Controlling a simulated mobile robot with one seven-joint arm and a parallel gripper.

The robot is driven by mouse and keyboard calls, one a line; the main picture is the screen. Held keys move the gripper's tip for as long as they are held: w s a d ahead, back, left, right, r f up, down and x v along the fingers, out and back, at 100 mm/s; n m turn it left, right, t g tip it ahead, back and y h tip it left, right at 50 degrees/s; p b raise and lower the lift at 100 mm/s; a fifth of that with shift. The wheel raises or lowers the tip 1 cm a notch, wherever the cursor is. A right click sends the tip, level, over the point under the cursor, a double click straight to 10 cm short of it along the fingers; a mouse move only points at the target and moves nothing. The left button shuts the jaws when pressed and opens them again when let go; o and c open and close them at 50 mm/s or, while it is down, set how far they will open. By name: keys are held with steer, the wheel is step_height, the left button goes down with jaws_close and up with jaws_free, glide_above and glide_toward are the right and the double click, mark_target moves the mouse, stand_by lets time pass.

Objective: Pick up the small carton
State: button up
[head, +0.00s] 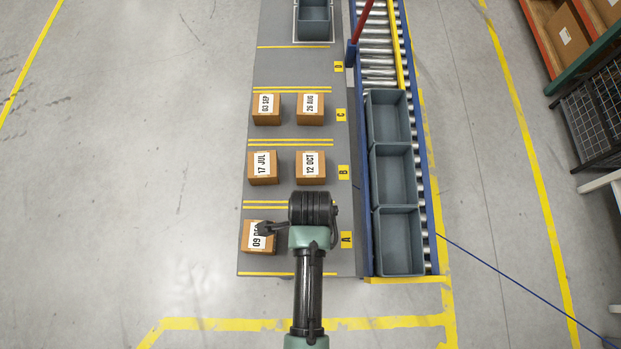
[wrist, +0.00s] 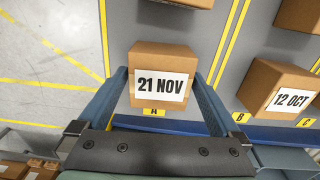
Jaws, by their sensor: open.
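A brown carton labelled 21 NOV (wrist: 160,62) sits on the grey surface by the yellow A tag in the wrist view. It is hidden behind my arm in the head view. My gripper (wrist: 160,80) is open, with one blue finger on each side of this carton; I cannot tell how far down the fingers reach. Several similar cartons stand nearby: 12 OCT (head: 311,167), 17 JUL (head: 263,167), 26 AUG (head: 310,108), 03 SEP (head: 266,108) and 09 DEC (head: 256,236), which my arm partly covers. The 12 OCT carton also shows right of my gripper in the wrist view (wrist: 278,88).
A roller conveyor (head: 377,62) with three grey bins (head: 398,268) runs along the right side of the surface. Another grey bin (head: 314,31) stands at the far end. Yellow lines divide the rows. The floor to the left is clear.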

steer(key=shift+r, duration=0.1)
steer(key=c, duration=1.5)
